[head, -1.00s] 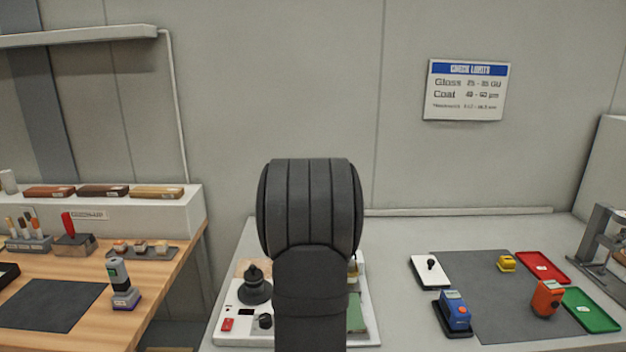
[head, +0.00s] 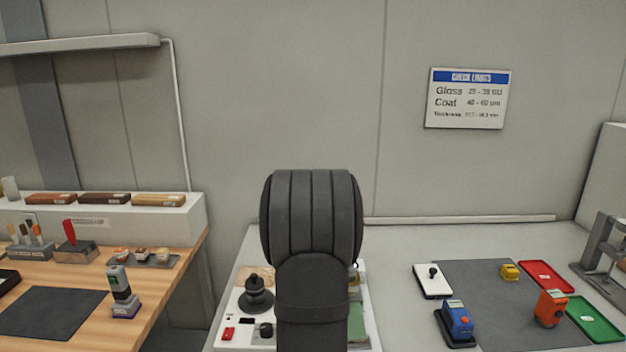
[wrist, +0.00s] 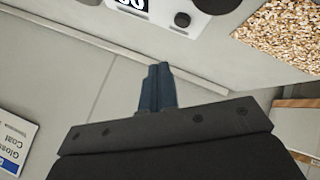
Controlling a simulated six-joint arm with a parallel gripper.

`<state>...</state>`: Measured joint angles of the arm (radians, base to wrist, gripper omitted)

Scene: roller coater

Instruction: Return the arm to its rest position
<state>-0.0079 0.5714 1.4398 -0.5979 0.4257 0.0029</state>
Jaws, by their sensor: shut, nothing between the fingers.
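My arm stands upright in the middle of the head view, folded in front of a white panel unit, and hides part of that unit. My gripper is hidden behind the arm there. In the wrist view, my gripper (wrist: 158,72) shows as two dark blue fingers closed together, with nothing between them. It hangs in free air, apart from any object, with the grey wall and a ledge behind it.
A white panel unit (head: 228,318) with dark knobs is behind my arm. To the right are a grey mat (head: 483,295), blue device (head: 457,320), orange device (head: 550,309), red tray (head: 548,274) and green tray (head: 597,320). A wooden bench (head: 165,290) is at left.

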